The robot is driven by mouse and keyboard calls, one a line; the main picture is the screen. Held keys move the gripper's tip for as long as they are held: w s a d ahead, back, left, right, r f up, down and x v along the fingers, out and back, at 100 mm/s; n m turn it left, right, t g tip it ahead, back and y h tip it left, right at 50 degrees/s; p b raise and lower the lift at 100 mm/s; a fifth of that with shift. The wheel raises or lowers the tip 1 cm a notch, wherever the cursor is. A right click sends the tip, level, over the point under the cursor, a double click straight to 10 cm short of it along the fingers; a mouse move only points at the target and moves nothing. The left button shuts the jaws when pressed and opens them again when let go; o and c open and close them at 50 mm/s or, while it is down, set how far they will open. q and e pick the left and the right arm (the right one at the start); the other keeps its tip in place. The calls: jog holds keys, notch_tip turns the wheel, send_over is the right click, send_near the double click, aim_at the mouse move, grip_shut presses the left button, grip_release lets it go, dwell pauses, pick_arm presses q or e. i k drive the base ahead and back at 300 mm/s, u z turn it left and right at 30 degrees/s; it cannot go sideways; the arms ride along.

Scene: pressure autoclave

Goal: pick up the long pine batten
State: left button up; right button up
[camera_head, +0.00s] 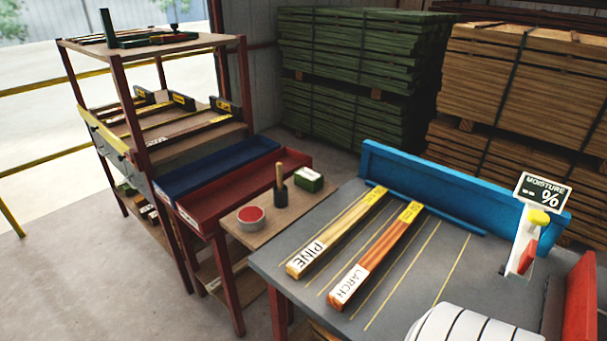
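The long pine batten (338,233) lies flat on the grey table top at the left of the marked lanes. It is pale yellow wood, with a white PINE label on its near end and a yellow tag on its far end. Its far end is close to the blue back stop. It runs diagonally from near left to far right. Neither of my grippers is in view, and nothing is seen touching the batten.
A reddish larch batten (378,252) lies beside the pine one, with a gap between. A blue back stop (440,188) and moisture meter (528,240) border the grey table (460,262). A white banded shape (470,325) covers the front right. Red and blue trays stand left.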

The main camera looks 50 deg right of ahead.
aim_at(304, 263)
jog(key=i, duration=1.25)
jog(key=z, duration=2.15)
